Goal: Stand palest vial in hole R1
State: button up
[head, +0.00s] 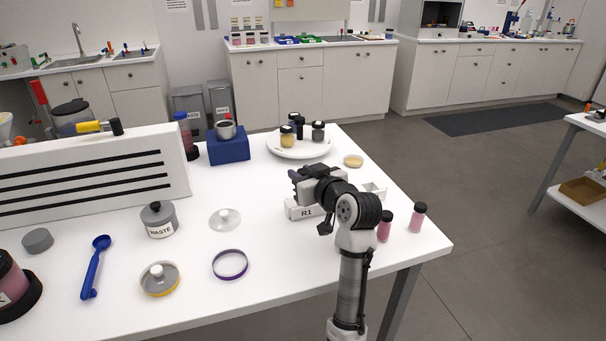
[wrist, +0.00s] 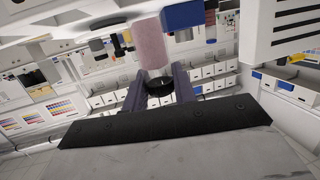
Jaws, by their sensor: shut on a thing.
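My gripper (wrist: 155,88) is shut on the black cap of a pale pink vial (wrist: 151,45), which shows between the fingers in the wrist view. I cannot tell whether the vial's lower end touches the rack. Two other pink vials with black caps stand on the table right of my arm: a nearer one (head: 384,229) and a farther one (head: 417,218).
A white plate (head: 273,146) with several jars stands behind the rack, beside a yellowish dish (head: 353,161). A blue block (head: 228,148) with a metal pot is at the back left. A WASTE jar (head: 159,222), clear lid (head: 225,219) and purple ring (head: 230,265) lie left.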

jog(key=shift+f+b, duration=1.55)
jog(key=shift+f, duration=0.65)
dwell(0.4)
jog(key=shift+r+p, duration=1.25)
jog(key=shift+r, duration=0.35)
jog(key=shift+f+b, duration=1.15)
jog(key=shift+f, duration=0.45)
dwell(0.5)
